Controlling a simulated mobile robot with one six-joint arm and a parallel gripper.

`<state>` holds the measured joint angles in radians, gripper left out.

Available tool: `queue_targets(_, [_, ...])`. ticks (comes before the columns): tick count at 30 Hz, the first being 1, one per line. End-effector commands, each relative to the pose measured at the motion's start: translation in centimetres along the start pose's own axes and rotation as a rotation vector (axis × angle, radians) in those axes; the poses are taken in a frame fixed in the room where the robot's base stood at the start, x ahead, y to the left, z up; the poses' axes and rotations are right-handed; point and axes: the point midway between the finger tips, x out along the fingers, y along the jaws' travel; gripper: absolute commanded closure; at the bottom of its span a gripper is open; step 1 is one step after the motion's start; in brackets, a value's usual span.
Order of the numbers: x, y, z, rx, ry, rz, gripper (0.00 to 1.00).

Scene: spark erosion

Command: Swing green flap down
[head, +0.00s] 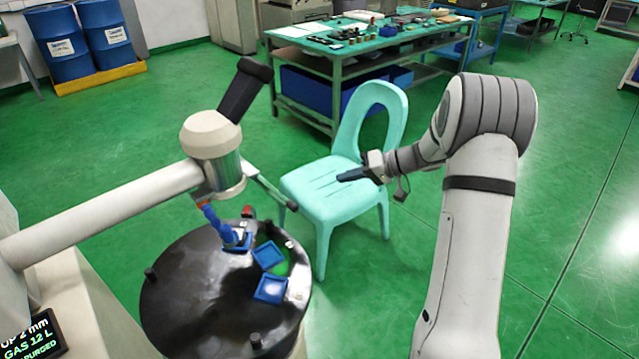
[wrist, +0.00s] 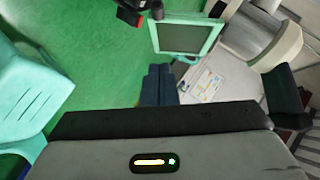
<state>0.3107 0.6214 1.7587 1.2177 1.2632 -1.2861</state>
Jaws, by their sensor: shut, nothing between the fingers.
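A flap-like panel (wrist: 187,39) with a pale green frame and a dark grey pane shows at the top of the wrist view, beside the white machine. It stands beyond my fingers and a little to their right in that view. In the head view I cannot clearly make it out. My gripper (head: 352,174) is shut and empty, pointing left in front of the turquoise chair in the head view. Its dark blue fingers (wrist: 160,84) lie together in the wrist view, apart in the picture from the frame's lower edge. No contact is visible.
A turquoise chair (head: 337,200) stands behind my gripper. A black round table (head: 190,290) with blue trays (head: 271,288) stands at lower left, under the white machine arm (head: 110,213). A workbench (head: 325,42) is behind. Green floor at right is clear.

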Motion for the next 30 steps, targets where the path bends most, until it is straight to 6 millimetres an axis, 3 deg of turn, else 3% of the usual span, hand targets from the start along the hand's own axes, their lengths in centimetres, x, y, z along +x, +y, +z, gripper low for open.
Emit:
queue_targets(15, [9.9,-0.1,0.1,0.002,-0.006,-0.003,1.0])
queue_targets(21, [11.7,0.0,2.2,0.005,-0.005,-0.002,1.0])
queue_targets(30, [12.5,0.1,2.9,0.001,-0.003,0.0,1.0])
